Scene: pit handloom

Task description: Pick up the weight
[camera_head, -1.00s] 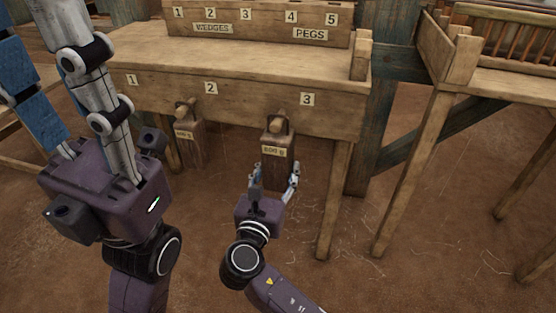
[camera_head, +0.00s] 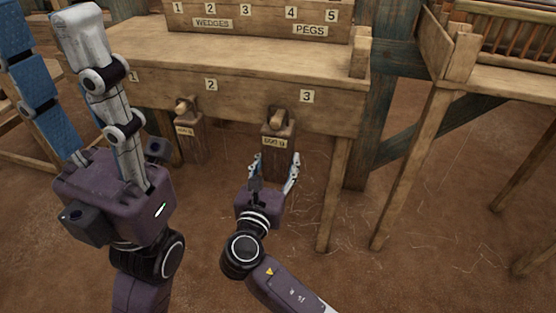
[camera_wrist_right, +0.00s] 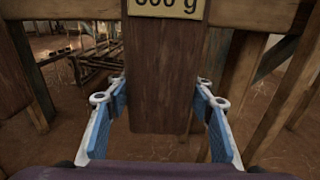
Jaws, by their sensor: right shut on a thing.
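A dark wooden block weight (camera_head: 277,155) with a pale gram label is in front of the bench below number 3, by a wooden peg (camera_head: 278,119). Its lower part fills the middle of the right wrist view (camera_wrist_right: 163,75); the label's first digit is unclear there. My right gripper (camera_head: 275,165) is shut on the weight, a blue-padded finger on each side, and it also shows in the wrist view (camera_wrist_right: 162,95). A second, smaller-looking weight (camera_head: 190,145) hangs below number 2. My left gripper (camera_head: 52,25) is open and empty, fingers pointing up, left of the weights.
The wooden bench (camera_head: 250,62) carries a numbered board (camera_head: 262,22) labelled wedges and pegs. A bench leg (camera_head: 336,195) stands right of the held weight. A wooden loom frame (camera_head: 452,110) is at the right. The dirt floor in front is clear.

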